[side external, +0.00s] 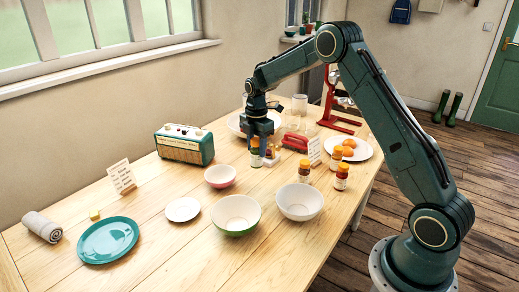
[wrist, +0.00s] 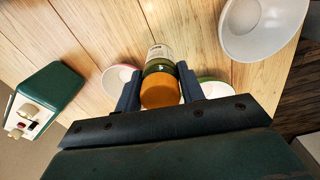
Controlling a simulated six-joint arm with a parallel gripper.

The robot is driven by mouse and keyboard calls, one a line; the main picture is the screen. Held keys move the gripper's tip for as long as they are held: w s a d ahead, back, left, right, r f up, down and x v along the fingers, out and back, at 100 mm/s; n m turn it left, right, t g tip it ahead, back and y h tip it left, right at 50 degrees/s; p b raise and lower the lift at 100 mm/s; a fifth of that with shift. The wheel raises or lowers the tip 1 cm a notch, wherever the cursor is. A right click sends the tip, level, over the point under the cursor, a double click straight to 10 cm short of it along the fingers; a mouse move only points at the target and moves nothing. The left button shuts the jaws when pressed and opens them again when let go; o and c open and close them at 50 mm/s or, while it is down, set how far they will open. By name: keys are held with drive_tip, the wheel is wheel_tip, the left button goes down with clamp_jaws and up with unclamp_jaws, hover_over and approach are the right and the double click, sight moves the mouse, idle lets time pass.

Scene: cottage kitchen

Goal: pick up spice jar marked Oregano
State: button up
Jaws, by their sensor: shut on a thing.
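My gripper (side external: 262,146) points down over the back middle of the table. It is shut on a spice jar (side external: 256,159), which shows low between the fingers in the side view. In the wrist view the fingers of my gripper (wrist: 160,84) are on both sides of the jar (wrist: 160,54), which has an orange lid, a green-brown body and a pale label. The label's writing is too small to read. I cannot tell whether the jar is clear of the table. Other orange-lidded jars stand to the right, including one jar (side external: 304,171) and another (side external: 341,178); their labels are unreadable.
A pink bowl (side external: 220,177), green bowl (side external: 236,214) and white bowl (side external: 300,202) stand in front. A green radio (side external: 184,146) is left.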

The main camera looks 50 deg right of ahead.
wheel_tip(320, 180, up, 10)
drive_tip(key=shift+f, duration=0.1)
drive_tip(key=shift+a, duration=0.1)
idle(0.7)
